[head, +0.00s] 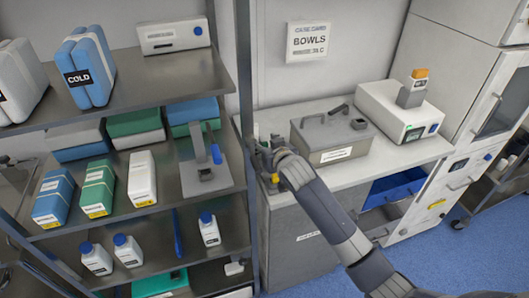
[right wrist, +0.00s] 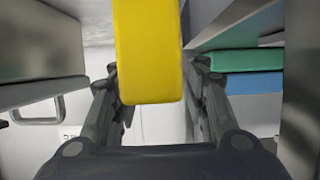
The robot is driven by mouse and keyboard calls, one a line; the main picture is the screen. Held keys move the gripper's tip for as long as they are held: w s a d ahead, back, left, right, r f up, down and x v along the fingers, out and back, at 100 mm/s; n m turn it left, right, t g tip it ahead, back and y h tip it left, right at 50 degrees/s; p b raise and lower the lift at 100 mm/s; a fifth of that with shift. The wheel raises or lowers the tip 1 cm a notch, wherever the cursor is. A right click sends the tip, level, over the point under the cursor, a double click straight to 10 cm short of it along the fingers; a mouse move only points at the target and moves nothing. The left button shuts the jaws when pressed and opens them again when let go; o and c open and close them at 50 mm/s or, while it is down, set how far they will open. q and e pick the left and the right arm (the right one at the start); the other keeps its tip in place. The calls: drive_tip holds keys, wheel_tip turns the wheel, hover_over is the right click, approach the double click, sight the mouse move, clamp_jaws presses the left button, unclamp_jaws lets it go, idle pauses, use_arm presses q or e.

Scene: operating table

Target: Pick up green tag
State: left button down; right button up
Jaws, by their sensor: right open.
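My right gripper (head: 266,158) is at the left end of the counter, beside the shelf post. In the right wrist view its two fingers (right wrist: 160,95) are apart, so it is open. A yellow block-like thing (right wrist: 148,55) hangs down large in that view, in front of the gap between the fingers. A small yellow patch (head: 275,178) shows at the gripper in the head view; I cannot tell whether it is the same thing. A small green patch (head: 256,131) shows just behind the gripper; I cannot tell whether it is the green tag. My left gripper is not in view.
A grey lidded box (head: 333,135) and a white device (head: 398,110) stand on the counter (head: 415,150). The metal shelf (head: 215,182) at left holds cartons and bottles, close to the gripper. A blue drawer (head: 395,187) is open below the counter.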

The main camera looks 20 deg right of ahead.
drive_tip(key=shift+c, duration=0.6)
drive_tip(key=c, duration=0.8)
drive_tip(key=shift+c, duration=0.3)
drive_tip(key=shift+r, duration=0.1)
